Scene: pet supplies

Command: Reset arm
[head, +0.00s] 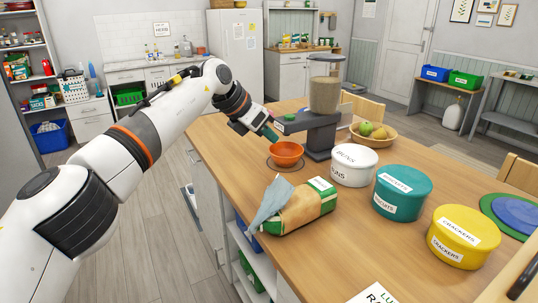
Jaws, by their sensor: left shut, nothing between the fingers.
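My left arm reaches in from the left, over the floor and the near left edge of the wooden table (350,230). My left gripper (270,133) is shut and empty. In the picture it sits just above and left of the orange bowl (286,149), beside the grey dispenser (320,135) with its clear hopper. The bowl stands on a round dark mat under the dispenser's spout. I cannot tell whether the gripper touches the dispenser. My right gripper is not in view.
On the table are a paper bag (300,207), a white tub (354,173), a teal tub (402,200), a yellow tub (463,238) and a fruit basket (373,138). Chairs stand at the far side. The floor left of the table is open.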

